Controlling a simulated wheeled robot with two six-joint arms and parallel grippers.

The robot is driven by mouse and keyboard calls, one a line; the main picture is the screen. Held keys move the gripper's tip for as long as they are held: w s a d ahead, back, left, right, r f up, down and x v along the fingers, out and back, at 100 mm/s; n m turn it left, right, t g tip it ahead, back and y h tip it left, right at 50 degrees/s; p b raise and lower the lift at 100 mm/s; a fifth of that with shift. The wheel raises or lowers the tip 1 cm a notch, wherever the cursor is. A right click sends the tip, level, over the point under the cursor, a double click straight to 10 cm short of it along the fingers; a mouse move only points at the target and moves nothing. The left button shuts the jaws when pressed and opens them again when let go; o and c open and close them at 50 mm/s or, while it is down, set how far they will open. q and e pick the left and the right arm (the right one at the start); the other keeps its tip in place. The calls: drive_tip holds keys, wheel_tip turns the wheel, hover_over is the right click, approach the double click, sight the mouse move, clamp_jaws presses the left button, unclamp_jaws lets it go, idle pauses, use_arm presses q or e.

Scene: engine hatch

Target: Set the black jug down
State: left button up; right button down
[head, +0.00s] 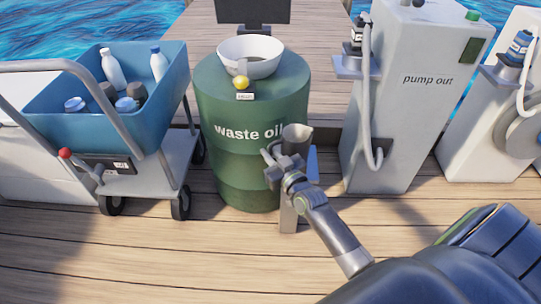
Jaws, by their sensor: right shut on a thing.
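My right gripper (277,165) is shut on the jug. The gripper and wrist hide part of the jug's lower body. I cannot tell whether its base touches anything. My left gripper is out of view.
A narrow grey stand (289,217) is below the jug. A trolley (170,165) with a blue bin (150,125) stands left, the pump-out cabinet (390,125) right. Front deck planks are clear at left.

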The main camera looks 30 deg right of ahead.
drive_tip(key=shift+f, duration=0.1)
drive_tip(key=c, duration=1.5)
unclamp_jaws()
drive_tip(key=shift+o, duration=0.2)
